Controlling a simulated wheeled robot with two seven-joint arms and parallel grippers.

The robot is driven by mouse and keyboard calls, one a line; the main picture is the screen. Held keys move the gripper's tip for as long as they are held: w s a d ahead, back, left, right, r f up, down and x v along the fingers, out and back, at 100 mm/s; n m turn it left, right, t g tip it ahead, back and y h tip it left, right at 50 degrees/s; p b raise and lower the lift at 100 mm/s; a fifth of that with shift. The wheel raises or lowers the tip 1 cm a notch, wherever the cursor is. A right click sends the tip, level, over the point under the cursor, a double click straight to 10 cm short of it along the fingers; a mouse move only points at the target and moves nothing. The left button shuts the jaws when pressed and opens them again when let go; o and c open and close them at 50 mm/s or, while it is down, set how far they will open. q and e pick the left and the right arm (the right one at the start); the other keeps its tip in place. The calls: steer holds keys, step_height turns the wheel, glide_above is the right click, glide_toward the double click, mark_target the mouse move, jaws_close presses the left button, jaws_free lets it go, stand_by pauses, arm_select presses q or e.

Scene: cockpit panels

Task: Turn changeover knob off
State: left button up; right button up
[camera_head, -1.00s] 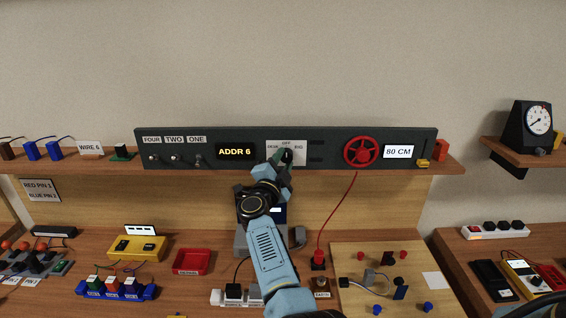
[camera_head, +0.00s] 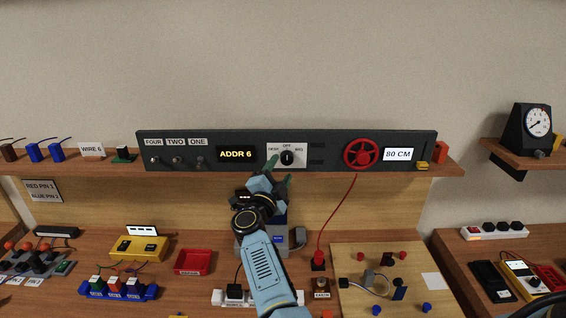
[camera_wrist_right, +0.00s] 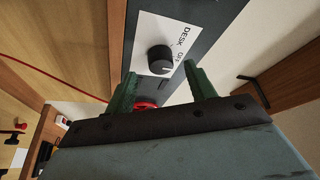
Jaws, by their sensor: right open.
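The changeover knob (camera_head: 287,158) is a round black knob on a white plate (camera_head: 300,161) set in the dark panel. The plate reads DESK at left, OFF at top and RIG at right. In the head view the knob's pale mark appears to point up toward OFF. It also shows in the right wrist view, where the black knob (camera_wrist_right: 160,59) lies just beyond the fingers. My right gripper (camera_head: 279,172) is open and empty, a little below and in front of the knob. Its green fingers (camera_wrist_right: 158,85) stand apart, not touching it. My left gripper is not seen.
A red handwheel (camera_head: 362,153) stands to the right of the knob, with a red cable hanging down. The ADDR 6 display (camera_head: 236,154) and several toggle switches are to the left. The shelf edge (camera_head: 400,173) runs below the panel. The wall above is clear.

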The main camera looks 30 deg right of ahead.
steer(key=v, duration=0.4)
steer(key=shift+a+p, duration=0.1)
steer(key=shift+p, duration=0.3)
